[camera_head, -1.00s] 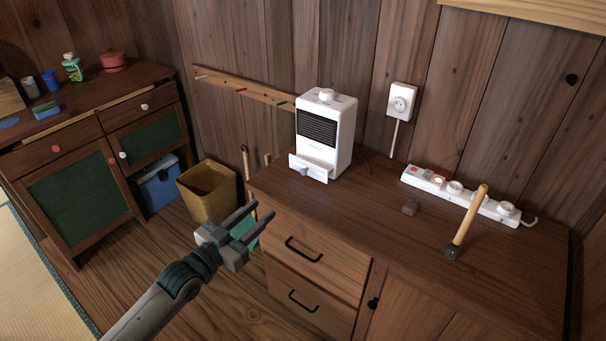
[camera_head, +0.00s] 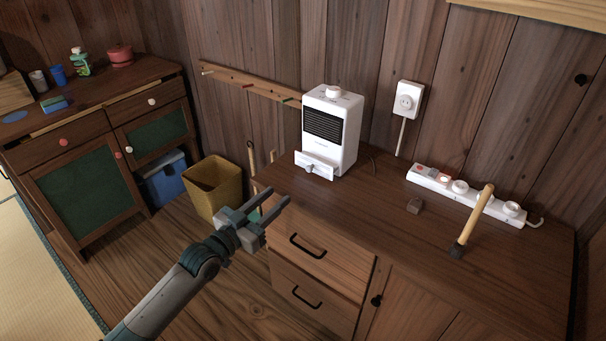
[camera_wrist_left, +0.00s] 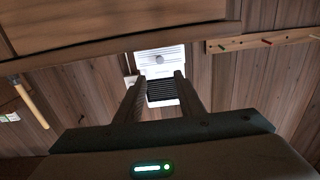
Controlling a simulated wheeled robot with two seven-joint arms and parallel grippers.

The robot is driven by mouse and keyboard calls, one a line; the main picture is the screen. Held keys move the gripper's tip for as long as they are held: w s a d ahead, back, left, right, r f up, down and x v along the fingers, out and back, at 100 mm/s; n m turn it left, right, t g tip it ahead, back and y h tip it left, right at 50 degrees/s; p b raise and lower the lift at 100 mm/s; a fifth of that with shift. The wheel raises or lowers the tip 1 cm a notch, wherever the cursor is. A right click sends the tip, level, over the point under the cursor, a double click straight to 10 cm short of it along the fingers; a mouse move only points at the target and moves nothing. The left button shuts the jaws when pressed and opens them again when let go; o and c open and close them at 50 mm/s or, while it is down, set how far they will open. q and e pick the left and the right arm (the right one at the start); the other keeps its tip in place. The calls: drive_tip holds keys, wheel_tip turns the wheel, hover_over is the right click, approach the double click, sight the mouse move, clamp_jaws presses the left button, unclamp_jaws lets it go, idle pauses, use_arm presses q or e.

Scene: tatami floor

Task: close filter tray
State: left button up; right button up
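The white heater-like appliance (camera_head: 345,137) with a black grille stands upright on the wooden cabinet. Its filter tray (camera_head: 313,165), a white front with a small grey knob, juts out at the bottom of the front face. In the left wrist view the scene looks upside down, with the tray (camera_wrist_left: 160,60) above the grille, beyond my fingers. My left gripper (camera_head: 271,196) is open and empty, in front of the cabinet, below and left of the tray and apart from it. In the left wrist view its two fingers (camera_wrist_left: 160,80) stand apart. My right gripper is not in view.
The cabinet top (camera_head: 375,205) is clear in front of the appliance. A yellow bin (camera_head: 214,187) stands left of the cabinet. A peg rail (camera_head: 250,83) is on the wall.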

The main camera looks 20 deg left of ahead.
sight(308, 170)
use_arm(q)
drive_tip(key=x, duration=1.3)
clamp_jaws()
